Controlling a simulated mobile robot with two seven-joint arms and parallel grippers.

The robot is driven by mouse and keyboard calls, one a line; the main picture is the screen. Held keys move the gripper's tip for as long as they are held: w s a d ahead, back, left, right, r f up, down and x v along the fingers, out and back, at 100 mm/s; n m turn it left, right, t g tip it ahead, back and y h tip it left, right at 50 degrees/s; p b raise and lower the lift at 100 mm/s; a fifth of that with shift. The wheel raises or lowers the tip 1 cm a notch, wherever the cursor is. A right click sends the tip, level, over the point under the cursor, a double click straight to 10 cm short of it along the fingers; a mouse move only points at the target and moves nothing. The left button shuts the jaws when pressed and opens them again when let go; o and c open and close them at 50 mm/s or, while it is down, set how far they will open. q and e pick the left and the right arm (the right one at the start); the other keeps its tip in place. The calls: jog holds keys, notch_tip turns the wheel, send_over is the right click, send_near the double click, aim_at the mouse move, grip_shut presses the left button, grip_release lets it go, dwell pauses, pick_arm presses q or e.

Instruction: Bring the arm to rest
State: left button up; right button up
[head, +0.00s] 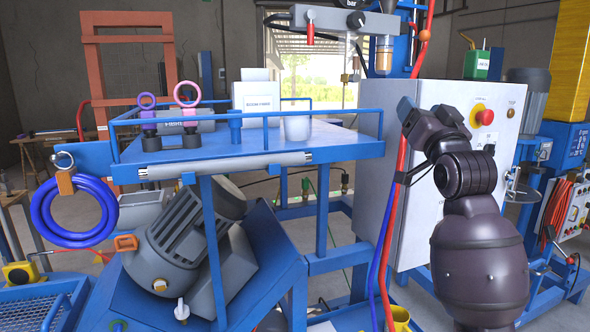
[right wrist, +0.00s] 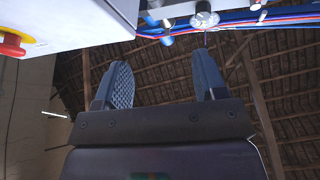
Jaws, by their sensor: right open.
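My right arm rises at the right of the head view, in front of the white control cabinet (head: 440,105). My right gripper (head: 404,112) is at its upper end, beside the cabinet's left part and the red and blue hoses. In the right wrist view the two fingers of the right gripper (right wrist: 163,85) stand apart with nothing between them, pointing up toward the roof. The gripper is open and empty. My left gripper is in neither view.
A blue bench (head: 340,145) holds a white cup (head: 297,128), a box (head: 257,97) and pink and purple ring-topped parts. A red emergency button (head: 485,117) is on the cabinet. A grey motor (head: 180,240) sits below the bench. Red hoses (head: 398,190) hang close to the gripper.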

jog(key=s+d+f+n+g, duration=0.15)
jog(key=s+f, duration=0.25)
jog(key=f, duration=1.3)
jog(key=s+f+n+g, duration=0.3)
jog(key=f, duration=1.4)
jog(key=s+d+f+m+g+h, duration=0.1)
jog(key=s+f+g, duration=0.6)
jog(key=s+f, duration=2)
jog(key=shift+d+f+m+h, duration=0.35)
jog(key=shift+d+f+h, duration=0.1)
jog(key=shift+d+h, duration=0.2)
